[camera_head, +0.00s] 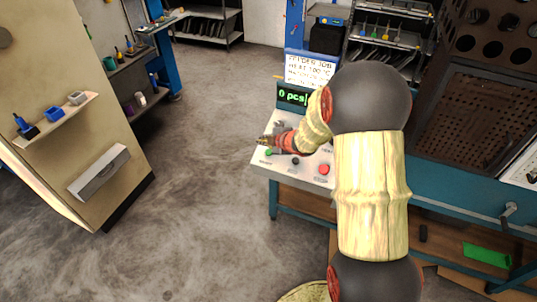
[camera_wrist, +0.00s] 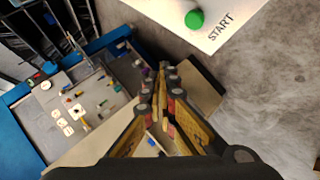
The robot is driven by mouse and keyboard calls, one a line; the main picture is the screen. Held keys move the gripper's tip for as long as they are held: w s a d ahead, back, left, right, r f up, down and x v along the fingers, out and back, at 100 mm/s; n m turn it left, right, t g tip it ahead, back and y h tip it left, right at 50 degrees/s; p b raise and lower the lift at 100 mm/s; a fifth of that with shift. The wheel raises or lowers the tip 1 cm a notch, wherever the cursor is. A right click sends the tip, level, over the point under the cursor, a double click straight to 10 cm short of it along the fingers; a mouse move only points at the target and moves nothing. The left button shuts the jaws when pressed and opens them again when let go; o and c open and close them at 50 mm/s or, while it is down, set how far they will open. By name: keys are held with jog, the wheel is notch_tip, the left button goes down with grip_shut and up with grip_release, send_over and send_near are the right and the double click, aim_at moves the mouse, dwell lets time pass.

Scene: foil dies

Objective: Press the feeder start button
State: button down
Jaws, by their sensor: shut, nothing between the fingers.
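The feeder start button is a green round button (camera_head: 268,152) at the left of a pale control panel (camera_head: 305,176). In the wrist view the green button (camera_wrist: 194,19) sits at the top, beside the printed word START. My gripper (camera_head: 262,140) points left over the panel's left side, and its tip appears just above the green button in the head view. In the wrist view my gripper (camera_wrist: 160,80) is shut and empty, and the button lies up and right of the fingertips, apart from them.
A red button (camera_head: 323,169) and a black knob (camera_head: 295,160) share the panel. A display (camera_head: 293,96) behind reads 0 pcs. A dark perforated cabinet (camera_head: 480,110) stands to the right. A shelf unit (camera_head: 70,130) stands at the left, with clear floor (camera_head: 190,200) between.

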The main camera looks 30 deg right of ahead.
aim_at(269, 153)
jog(key=f+b, duration=0.1)
jog(key=f, duration=0.1)
jog(key=w+d+f+b, duration=0.1)
jog(key=f+b, duration=0.2)
jog(key=f, duration=0.2)
jog(key=shift+w+d, duration=0.2)
jog(key=shift+d, duration=0.2)
dwell(1.0)
jog(key=shift+d+f+b, duration=0.1)
jog(key=shift+f+b, duration=0.2)
jog(key=shift+b, duration=0.1)
jog(key=shift+w+d+f+b, duration=0.15)
jog(key=shift+f+b, duration=0.15)
jog(key=shift+f, duration=0.25)
dwell(0.7)
jog(key=shift+r, duration=0.1)
jog(key=shift+s+a+r+p, duration=0.1)
jog(key=shift+a+r+p, duration=0.05)
jog(key=shift+r+p, duration=0.25)
jog(key=shift+s+a+r+p, duration=0.15)
jog(key=shift+r+p, duration=0.15)
jog(key=shift+r, duration=0.15)
